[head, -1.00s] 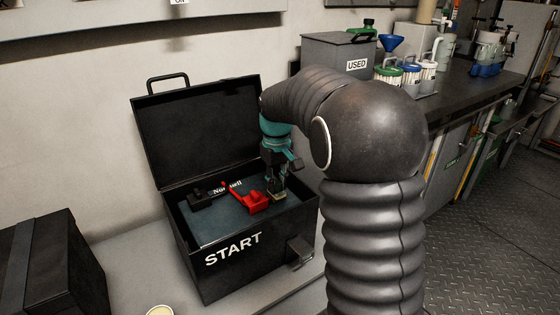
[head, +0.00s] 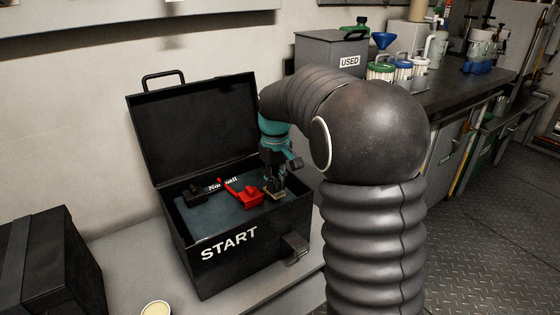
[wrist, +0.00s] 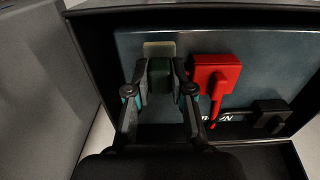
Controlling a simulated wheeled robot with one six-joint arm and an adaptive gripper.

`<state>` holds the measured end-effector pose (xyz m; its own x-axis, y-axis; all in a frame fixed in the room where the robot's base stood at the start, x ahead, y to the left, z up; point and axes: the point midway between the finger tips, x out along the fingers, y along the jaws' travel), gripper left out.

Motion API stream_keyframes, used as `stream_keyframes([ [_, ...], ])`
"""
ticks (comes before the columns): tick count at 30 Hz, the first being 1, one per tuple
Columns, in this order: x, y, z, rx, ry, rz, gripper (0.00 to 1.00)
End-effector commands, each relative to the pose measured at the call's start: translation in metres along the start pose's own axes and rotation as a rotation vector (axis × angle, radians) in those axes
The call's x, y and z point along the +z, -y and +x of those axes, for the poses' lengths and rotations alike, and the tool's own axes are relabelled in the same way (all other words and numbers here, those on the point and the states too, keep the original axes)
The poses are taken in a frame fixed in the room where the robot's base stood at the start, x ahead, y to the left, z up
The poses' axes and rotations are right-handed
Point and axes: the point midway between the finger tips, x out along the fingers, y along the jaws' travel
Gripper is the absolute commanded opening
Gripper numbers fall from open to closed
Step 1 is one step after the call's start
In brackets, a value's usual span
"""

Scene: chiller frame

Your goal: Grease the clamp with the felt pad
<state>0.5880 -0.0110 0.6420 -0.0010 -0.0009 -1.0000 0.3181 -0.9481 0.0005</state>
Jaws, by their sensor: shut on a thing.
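My gripper (wrist: 160,82) is shut on a dark green block (wrist: 160,68), with a pale strip (wrist: 158,49) at its far end that looks like the felt pad. I cannot tell whether the strip is part of the block. In the head view my gripper (head: 274,187) is inside the open black START box (head: 200,262), over the right part of its dark blue-grey panel (head: 208,218). A red piece with a handle (head: 242,195) lies just left of it, and a small black piece (head: 196,193) further left. Neither piece is clearly recognisable as the clamp.
The START box's lid (head: 195,130) stands open against the wall side. Another black case (head: 45,262) is at the left. A round tin with pale contents (head: 156,308) sits at the front. A grey USED bin (head: 330,55) and several lidded tubs stand on the back bench.

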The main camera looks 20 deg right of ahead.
Motion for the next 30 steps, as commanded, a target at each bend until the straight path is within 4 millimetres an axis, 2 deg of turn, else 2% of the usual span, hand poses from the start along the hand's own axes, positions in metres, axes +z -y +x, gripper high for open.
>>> stream_keyframes([
  [2,0.003,-0.002,0.000,0.000,0.001,0.001,0.00],
  [4,0.002,-0.002,-0.008,0.000,0.002,0.000,0.00],
  [6,0.003,-0.002,-0.026,0.000,0.000,0.000,0.00],
  [18,0.002,-0.001,-0.059,0.000,0.000,-0.001,0.00],
  [25,0.002,-0.001,-0.075,0.000,-0.001,-0.001,0.00],
  [30,0.002,-0.001,-0.080,0.000,0.000,-0.001,0.00],
])
